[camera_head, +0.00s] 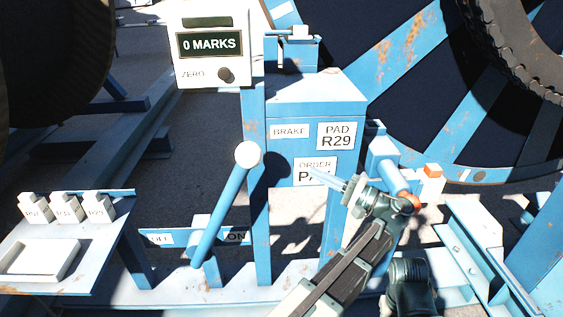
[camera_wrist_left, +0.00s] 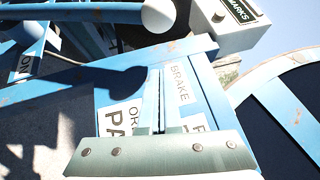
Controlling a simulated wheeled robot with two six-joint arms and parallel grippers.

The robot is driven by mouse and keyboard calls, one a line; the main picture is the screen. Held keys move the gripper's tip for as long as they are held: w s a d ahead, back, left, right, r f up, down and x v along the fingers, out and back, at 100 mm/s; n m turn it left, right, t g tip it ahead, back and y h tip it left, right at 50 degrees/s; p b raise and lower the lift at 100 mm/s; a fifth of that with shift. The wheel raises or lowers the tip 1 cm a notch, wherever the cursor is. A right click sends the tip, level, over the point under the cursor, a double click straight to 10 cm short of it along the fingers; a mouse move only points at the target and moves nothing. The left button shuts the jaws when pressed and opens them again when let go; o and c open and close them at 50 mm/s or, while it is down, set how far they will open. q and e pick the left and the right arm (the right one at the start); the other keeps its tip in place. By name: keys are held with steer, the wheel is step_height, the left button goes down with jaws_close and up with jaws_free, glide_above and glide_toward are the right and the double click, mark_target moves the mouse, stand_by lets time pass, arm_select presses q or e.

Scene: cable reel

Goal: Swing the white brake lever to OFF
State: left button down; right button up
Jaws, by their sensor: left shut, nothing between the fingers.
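The brake lever is a blue bar (camera_head: 222,211) with a round white knob (camera_head: 248,154). It leans up and to the right from its low mount, between an OFF label (camera_head: 160,239) and an ON label (camera_head: 234,236). The knob also shows at the top of the left wrist view (camera_wrist_left: 158,15), with the ON label (camera_wrist_left: 25,64) at the left. My left gripper (camera_head: 316,175) is shut and empty, to the right of the knob and apart from it. Its narrow fingers (camera_wrist_left: 159,100) point towards the blue panel. My right gripper is not in view.
A blue post (camera_head: 257,215) stands just right of the lever. The panel behind has BRAKE (camera_head: 290,132) and PAD R29 (camera_head: 337,136) labels. A white counter box (camera_head: 210,74) reads 0 MARKS. A bench (camera_head: 85,270) with several labelled blocks is at left. A large blue reel (camera_head: 395,50) stands behind right.

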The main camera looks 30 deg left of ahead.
arm_select(q)
steer(key=s+a+r+p, duration=0.2)
steer(key=a, duration=1)
steer(key=shift+s+a+r, duration=0.15)
steer(key=shift+a, duration=0.2)
